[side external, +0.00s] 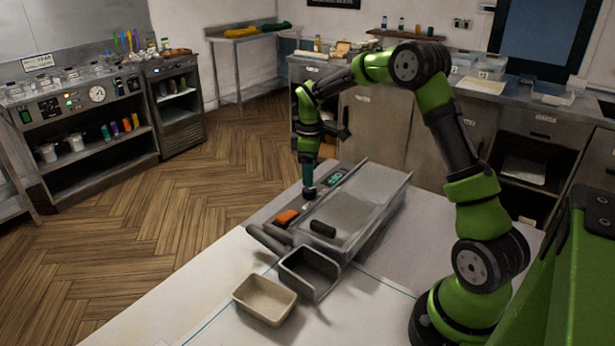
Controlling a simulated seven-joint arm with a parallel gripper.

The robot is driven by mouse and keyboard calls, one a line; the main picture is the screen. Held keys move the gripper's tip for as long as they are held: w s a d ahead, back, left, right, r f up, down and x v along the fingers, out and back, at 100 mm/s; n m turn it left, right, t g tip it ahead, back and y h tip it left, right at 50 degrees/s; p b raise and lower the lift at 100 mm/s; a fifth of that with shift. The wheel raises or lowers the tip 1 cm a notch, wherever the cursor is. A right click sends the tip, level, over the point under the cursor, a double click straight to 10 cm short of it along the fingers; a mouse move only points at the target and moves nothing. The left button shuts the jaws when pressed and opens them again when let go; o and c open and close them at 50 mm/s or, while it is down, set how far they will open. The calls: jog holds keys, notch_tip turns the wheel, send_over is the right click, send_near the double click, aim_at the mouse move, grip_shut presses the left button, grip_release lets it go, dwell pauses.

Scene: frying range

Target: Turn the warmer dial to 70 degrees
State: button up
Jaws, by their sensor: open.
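The warmer (372,196) is a grey metal unit on the white table, with a sloped control strip along its left side. A dark round knob (309,193), which looks like the dial, sits on that strip. A small teal-lit display (335,177) is to its right, and an orange switch (286,217) is to its lower left. My gripper (308,184) points straight down with its fingertips at or just above the knob. It is open. The fingers partly cover the knob, and I cannot tell whether they touch it. The display's reading and any dial marks are too small to read.
A black handle (323,229) lies at the warmer's front. The white table (200,300) is clear at the left front.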

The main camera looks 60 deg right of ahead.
aim_at(310, 193)
notch_tip(310, 193, up, 11)
jog(key=shift+a, duration=0.15)
jog(key=shift+s, duration=0.1)
jog(key=s+a+r+m+t+y, duration=0.2)
jog(key=s+a+r+m+t, duration=0.2)
jog(key=s+a, duration=1.7)
jog(key=s+m+t, duration=0.1)
jog(key=m+t, duration=0.2)
jog(key=m, duration=0.2)
jog(key=shift+m, duration=0.3)
